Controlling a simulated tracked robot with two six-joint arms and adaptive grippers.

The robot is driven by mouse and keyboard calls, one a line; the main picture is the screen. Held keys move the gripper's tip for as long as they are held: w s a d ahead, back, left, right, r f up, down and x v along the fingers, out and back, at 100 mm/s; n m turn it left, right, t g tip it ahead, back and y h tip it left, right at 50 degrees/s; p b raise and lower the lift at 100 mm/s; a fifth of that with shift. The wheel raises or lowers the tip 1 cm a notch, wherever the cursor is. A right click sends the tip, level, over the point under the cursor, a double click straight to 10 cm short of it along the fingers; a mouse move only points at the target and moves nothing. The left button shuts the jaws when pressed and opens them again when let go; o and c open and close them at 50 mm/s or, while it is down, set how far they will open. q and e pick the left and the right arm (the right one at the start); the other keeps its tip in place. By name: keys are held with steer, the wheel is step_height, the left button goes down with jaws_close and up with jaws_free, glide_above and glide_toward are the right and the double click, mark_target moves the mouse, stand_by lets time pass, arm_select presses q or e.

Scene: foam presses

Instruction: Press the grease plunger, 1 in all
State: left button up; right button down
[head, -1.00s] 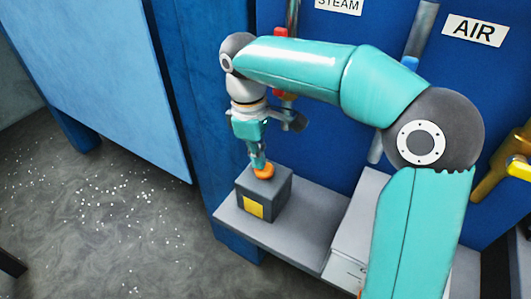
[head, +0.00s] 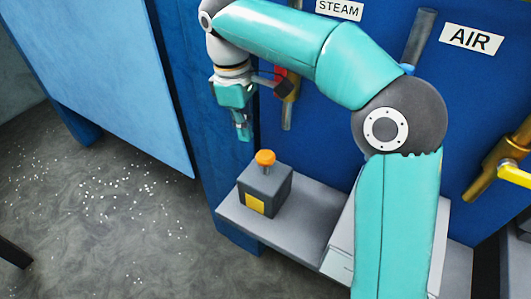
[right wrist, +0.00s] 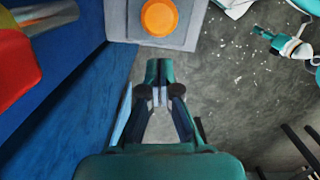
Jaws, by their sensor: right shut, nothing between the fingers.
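The grease plunger has an orange round cap (head: 265,157) on a short stem that stands up from a dark grey box (head: 264,190) with a yellow patch on its front. The box sits on a grey shelf. In the right wrist view the orange cap (right wrist: 159,17) shows at the top, past the fingertips. My right gripper (head: 243,136) is shut and empty, pointing down. It is above and a little left of the cap, with a clear gap between them. It also shows in the right wrist view (right wrist: 160,100). My left gripper is not in the head view.
The grey shelf (head: 310,232) projects from a blue machine panel with STEAM (head: 340,9) and AIR (head: 472,39) labels. A red-handled valve (head: 281,85) and pipe are behind my right wrist. A yellow valve handle (head: 514,174) is at the right. White specks dot the floor.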

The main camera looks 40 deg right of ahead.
steer(key=shift+w+a+r, duration=0.1)
steer(key=shift+w+r, duration=0.05)
steer(key=shift+r, duration=1.3)
steer(key=shift+w+a+r, duration=0.1)
steer(key=shift+r, duration=1.35)
